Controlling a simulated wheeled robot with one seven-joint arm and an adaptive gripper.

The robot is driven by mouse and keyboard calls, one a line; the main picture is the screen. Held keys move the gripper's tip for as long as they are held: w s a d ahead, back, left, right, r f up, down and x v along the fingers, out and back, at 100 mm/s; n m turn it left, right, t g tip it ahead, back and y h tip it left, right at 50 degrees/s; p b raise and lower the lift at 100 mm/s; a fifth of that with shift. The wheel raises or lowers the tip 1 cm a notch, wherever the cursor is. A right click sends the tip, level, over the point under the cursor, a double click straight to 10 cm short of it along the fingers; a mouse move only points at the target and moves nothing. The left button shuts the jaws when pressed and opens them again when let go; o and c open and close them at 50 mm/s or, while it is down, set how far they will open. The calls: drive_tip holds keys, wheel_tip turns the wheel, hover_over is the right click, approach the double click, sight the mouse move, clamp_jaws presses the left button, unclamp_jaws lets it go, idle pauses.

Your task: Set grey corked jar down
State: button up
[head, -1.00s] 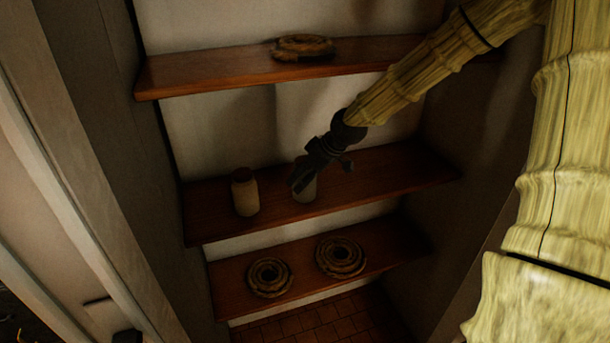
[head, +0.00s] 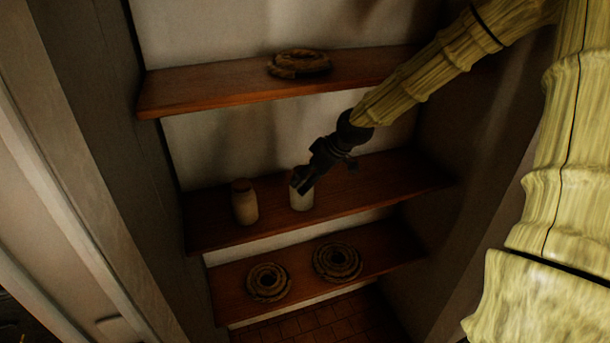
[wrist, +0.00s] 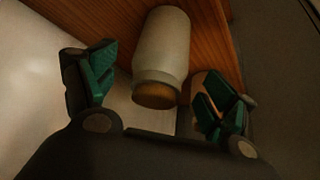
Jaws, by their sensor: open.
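The grey corked jar (head: 301,198) stands on the middle shelf (head: 380,190). My gripper (head: 301,188) is at the jar's top in the head view and hides part of it. In the wrist view the jar (wrist: 162,50) shows its pale body and brown cork, between and beyond the fingers. My gripper (wrist: 158,88) is open there, with a green-padded finger on each side and gaps between them and the jar.
A second, tan jar with a reddish-brown lid (head: 244,203) stands to the left on the same shelf. A rope coil (head: 300,64) lies on the upper shelf. Two more coils, left (head: 268,282) and right (head: 338,262), lie on the lower shelf. The middle shelf's right part is clear.

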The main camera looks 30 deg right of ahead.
drive_tip(key=shift+p+v, duration=1.1)
drive_tip(key=shift+v, duration=0.55)
drive_tip(key=shift+a+f, duration=0.1)
drive_tip(key=shift+f, duration=0.05)
